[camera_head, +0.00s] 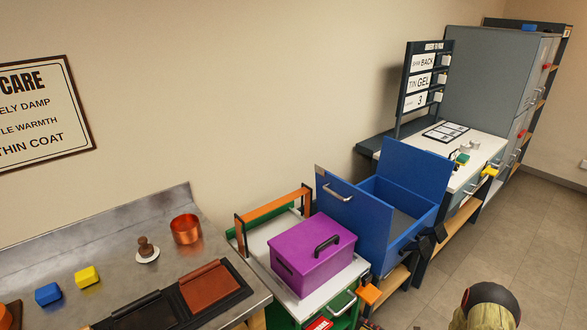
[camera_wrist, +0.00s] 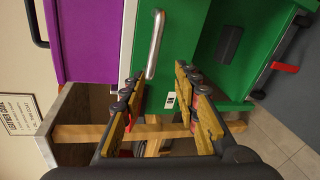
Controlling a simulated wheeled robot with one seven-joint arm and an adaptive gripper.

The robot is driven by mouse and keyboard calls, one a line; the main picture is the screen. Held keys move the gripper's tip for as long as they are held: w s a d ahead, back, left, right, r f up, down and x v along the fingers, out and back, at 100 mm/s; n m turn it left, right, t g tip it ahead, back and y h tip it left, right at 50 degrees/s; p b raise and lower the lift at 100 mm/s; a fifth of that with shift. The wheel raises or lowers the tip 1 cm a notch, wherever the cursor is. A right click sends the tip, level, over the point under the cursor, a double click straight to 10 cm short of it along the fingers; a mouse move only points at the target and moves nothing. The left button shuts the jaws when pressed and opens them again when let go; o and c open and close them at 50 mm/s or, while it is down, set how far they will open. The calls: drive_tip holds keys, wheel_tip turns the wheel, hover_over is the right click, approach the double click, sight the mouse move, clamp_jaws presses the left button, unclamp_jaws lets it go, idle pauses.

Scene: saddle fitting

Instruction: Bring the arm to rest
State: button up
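In the wrist view my gripper (camera_wrist: 160,88) is open, its two yellow-and-black fingers wide apart with nothing held between them. A silver bar handle (camera_wrist: 155,45) on the green cabinet (camera_wrist: 185,30) shows just beyond the fingertips; I cannot tell how far off it is. In the head view the fingertips cannot be made out. A rounded yellow-and-black part at the lower right looks like part of my arm.
A purple box (camera_head: 312,252) stands on the green cart (camera_head: 285,302), beside an open blue box (camera_head: 400,210). The metal bench (camera_head: 110,250) holds a copper pot (camera_head: 186,229) and small blocks. Grey floor (camera_head: 540,240) is clear at right.

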drive_tip(key=s+a+r+n+g+y, duration=0.3)
drive_tip(key=s+a+n+g, duration=0.4)
drive_tip(key=s+n, duration=0.5)
drive_tip(key=s+r+n+g+h, duration=0.2)
drive_tip(key=s+r+n+h, duration=0.25)
drive_tip(key=r+n, duration=0.55)
drive_tip(key=s+d+r+n+g+h+p, duration=0.1)
drive_tip(key=s+r+n+h, duration=0.2)
drive_tip(key=s+r+n, duration=0.6)
drive_tip(key=s+r+n+g+h, duration=0.25)
drive_tip(key=r+n, duration=0.45)
drive_tip(key=r, duration=0.6)
drive_tip(key=s+a+r+n+t+h, duration=0.1)
drive_tip(key=s+a+r+n+t, duration=0.1)
drive_tip(key=r, duration=0.6)
drive_tip(key=s+a+r+n+t+h, duration=0.2)
drive_tip(key=r+n+t, duration=0.1)
drive_tip(key=r, duration=0.6)
drive_tip(key=shift+s+a+t+p, duration=0.15)
drive_tip(key=shift+s+t+p, duration=0.25)
drive_tip(key=shift+t, duration=0.45)
drive_tip(key=shift+c, duration=0.3)
